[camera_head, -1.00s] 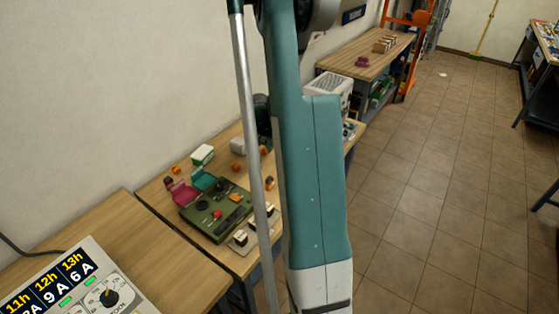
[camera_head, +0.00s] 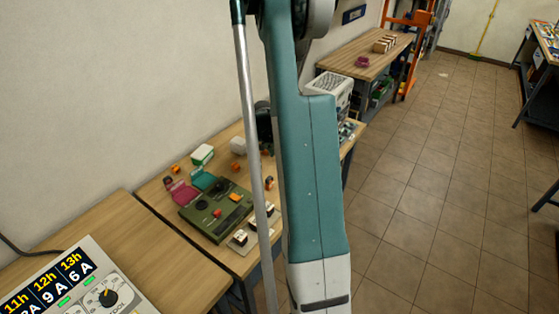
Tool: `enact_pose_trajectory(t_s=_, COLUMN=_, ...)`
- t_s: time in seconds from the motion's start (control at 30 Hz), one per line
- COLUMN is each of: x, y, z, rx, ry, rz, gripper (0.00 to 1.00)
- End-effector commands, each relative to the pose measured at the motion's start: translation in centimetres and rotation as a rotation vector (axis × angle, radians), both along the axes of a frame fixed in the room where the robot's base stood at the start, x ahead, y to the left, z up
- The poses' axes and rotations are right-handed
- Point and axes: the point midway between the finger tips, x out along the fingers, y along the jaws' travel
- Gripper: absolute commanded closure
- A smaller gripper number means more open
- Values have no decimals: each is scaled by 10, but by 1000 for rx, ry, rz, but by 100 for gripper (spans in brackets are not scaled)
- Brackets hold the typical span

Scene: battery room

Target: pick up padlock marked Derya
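Several small orange and dark items sit on the wooden bench at the left centre: an orange item (camera_head: 175,168), another orange item (camera_head: 237,167) and a dark and orange item (camera_head: 269,182). They may be padlocks, but they are too small to tell, and no name such as Derya can be read. A green box (camera_head: 205,225) with a red piece (camera_head: 217,213) on top stands among them. My teal arm crosses the middle of the view and hides part of the bench. I cannot make out my gripper.
A magenta holder (camera_head: 182,193) and a teal holder (camera_head: 203,179) stand behind the green box. A white-green box (camera_head: 202,155) lies near the wall. A meter panel (camera_head: 85,285) sits on the nearer bench. The tiled floor (camera_head: 430,200) at right is clear.

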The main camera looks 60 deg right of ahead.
Motion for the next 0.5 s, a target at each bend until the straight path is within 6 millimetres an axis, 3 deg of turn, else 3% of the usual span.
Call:
enact_pose_trajectory(t_s=0.2, x=1, y=-5, z=-13, rx=0, ry=0, rz=0, gripper=70)
enact_pose_trajectory(t_s=0.5, x=1, y=-6, z=-15, rx=0, ry=0, rz=0, gripper=70)
